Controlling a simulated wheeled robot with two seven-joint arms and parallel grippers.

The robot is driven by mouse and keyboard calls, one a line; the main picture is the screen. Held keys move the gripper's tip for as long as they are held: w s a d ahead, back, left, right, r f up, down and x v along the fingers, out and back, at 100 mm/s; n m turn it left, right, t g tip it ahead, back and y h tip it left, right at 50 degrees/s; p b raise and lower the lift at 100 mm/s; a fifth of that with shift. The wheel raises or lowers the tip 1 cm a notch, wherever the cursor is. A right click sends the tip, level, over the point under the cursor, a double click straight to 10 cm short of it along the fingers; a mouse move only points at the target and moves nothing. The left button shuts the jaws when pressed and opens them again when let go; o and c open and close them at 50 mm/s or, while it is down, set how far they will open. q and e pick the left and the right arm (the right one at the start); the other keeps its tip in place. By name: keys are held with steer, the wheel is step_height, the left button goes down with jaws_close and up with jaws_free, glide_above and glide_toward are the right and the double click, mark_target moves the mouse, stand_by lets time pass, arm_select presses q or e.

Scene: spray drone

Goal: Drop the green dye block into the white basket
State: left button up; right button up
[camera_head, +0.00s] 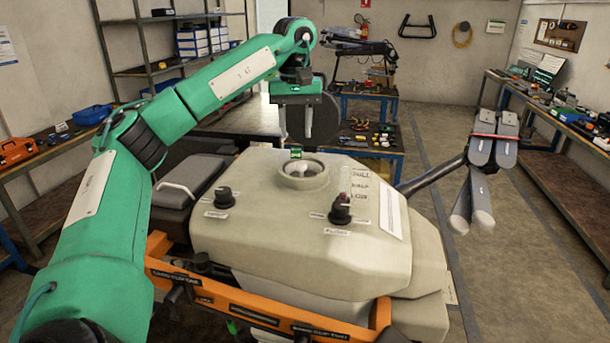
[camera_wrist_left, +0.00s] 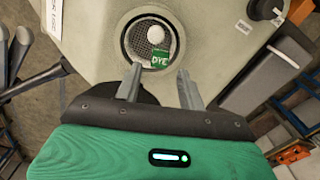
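The green dye block (camera_head: 296,152) shows at the far edge of the tank opening in the head view, below my left gripper (camera_head: 296,133). In the left wrist view the block (camera_wrist_left: 160,59), marked DYE, overlaps the white mesh basket (camera_wrist_left: 137,38) set in the round opening; a white round spot shows beside it. My left gripper is open, its fingertips (camera_wrist_left: 158,70) apart above the opening, and the block shows just beyond them. I cannot tell whether the block is in the air or touching the basket rim (camera_head: 303,170). My right gripper is not in view.
Folded grey propellers (camera_head: 495,150) stick out at the right. Benches and shelves line the walls; the floor at the right is clear.

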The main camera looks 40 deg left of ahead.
arm_select(q)
steer(key=shift+o, duration=0.5)
step_height(320, 180, up, 14)
stand_by(0.8)
